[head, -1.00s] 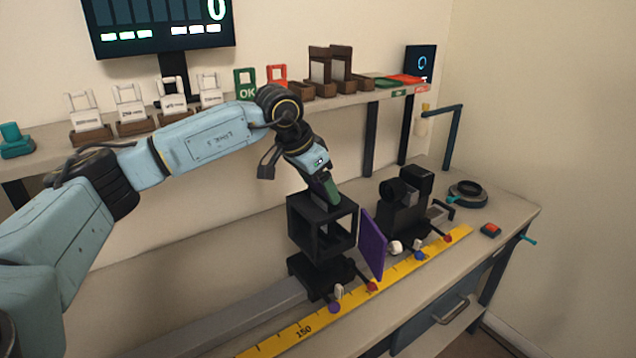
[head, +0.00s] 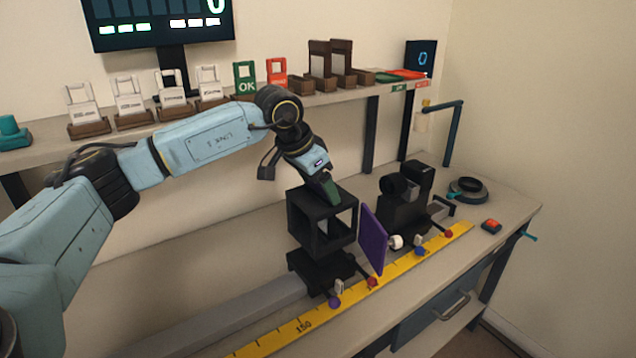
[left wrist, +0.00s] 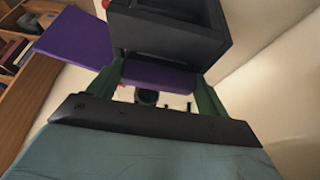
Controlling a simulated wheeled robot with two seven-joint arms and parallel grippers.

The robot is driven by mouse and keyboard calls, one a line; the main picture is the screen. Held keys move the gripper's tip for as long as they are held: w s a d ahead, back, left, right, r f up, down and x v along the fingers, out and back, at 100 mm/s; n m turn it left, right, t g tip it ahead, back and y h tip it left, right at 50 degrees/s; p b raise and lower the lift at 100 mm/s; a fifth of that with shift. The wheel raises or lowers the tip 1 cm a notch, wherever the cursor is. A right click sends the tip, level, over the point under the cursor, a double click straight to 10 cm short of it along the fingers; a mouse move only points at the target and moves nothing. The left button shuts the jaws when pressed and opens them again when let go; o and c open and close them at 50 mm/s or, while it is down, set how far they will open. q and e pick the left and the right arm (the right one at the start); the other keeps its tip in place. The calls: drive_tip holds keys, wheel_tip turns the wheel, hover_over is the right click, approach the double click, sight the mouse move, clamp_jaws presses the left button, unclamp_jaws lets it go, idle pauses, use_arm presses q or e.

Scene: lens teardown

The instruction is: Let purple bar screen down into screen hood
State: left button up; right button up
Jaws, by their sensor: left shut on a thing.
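My left gripper (head: 329,194) is at the top of the black, open-sided screen hood (head: 307,221). In the left wrist view its green fingers (left wrist: 158,82) are shut on a purple bar (left wrist: 158,76), which I take to be the top of the purple bar screen. The black hood (left wrist: 165,35) fills the view just beyond the bar. The rest of the screen is hidden, so I cannot tell how deep it sits. My right gripper is not in view.
A purple panel (head: 374,240) stands upright to the right of the hood and also shows in the left wrist view (left wrist: 80,38). A black carriage (head: 310,268) is beneath the hood. A yellow ruler (head: 340,308) runs in front. A black lens assembly (head: 403,210) stands to the right.

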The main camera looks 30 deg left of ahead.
use_arm(q)
drive_tip(key=o, duration=1.3)
drive_tip(key=shift+f, duration=0.1)
drive_tip(key=shift+d+f, duration=0.15)
drive_tip(key=v, duration=0.7)
drive_tip(key=shift+r+p, duration=0.25)
drive_tip(key=shift+p, duration=0.05)
drive_tip(key=v, duration=0.4)
drive_tip(key=a+v, duration=0.1)
drive_tip(key=v, duration=0.1)
drive_tip(key=shift+r, duration=0.1)
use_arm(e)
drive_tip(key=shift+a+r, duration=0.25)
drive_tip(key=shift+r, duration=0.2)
